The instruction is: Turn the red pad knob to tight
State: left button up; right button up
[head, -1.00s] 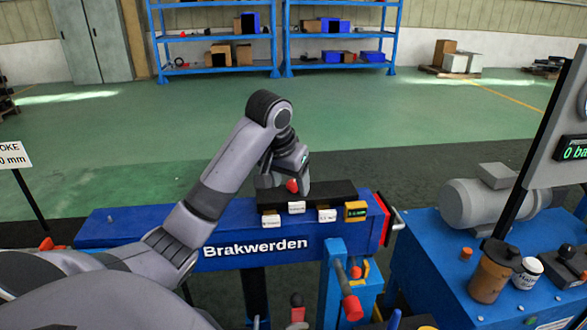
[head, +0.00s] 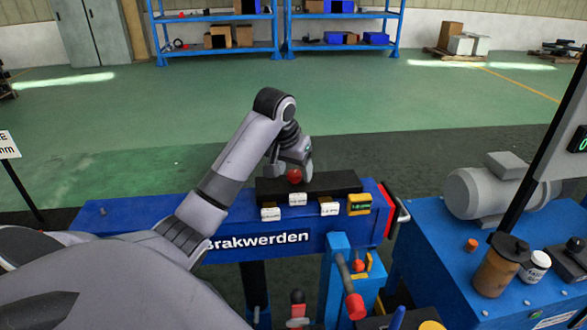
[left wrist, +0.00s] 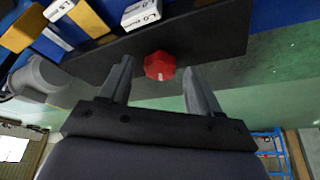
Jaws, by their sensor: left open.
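The red pad knob (head: 294,175) sits on the black pad (head: 335,184) on top of the blue beam marked Brakwerden (head: 130,215). In the left wrist view the knob (left wrist: 159,65) is a faceted red knob, just beyond and between the tips of my left gripper (left wrist: 162,80). The fingers are apart, one on each side, and do not appear to touch it. In the head view my left gripper (head: 290,168) reaches down over the knob from behind. My right gripper is not in view.
A red-handled lever (head: 354,305) stands in front of the beam. A blue bench with a grey motor (head: 492,192), a brown cup (head: 502,265) and a white jar (head: 534,266) is at right.

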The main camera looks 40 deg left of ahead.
pick_arm(q)
jog(key=shift+w+f, duration=0.1)
jog(key=shift+f, duration=0.15)
jog(key=shift+c, duration=0.4)
jog(key=c, duration=1)
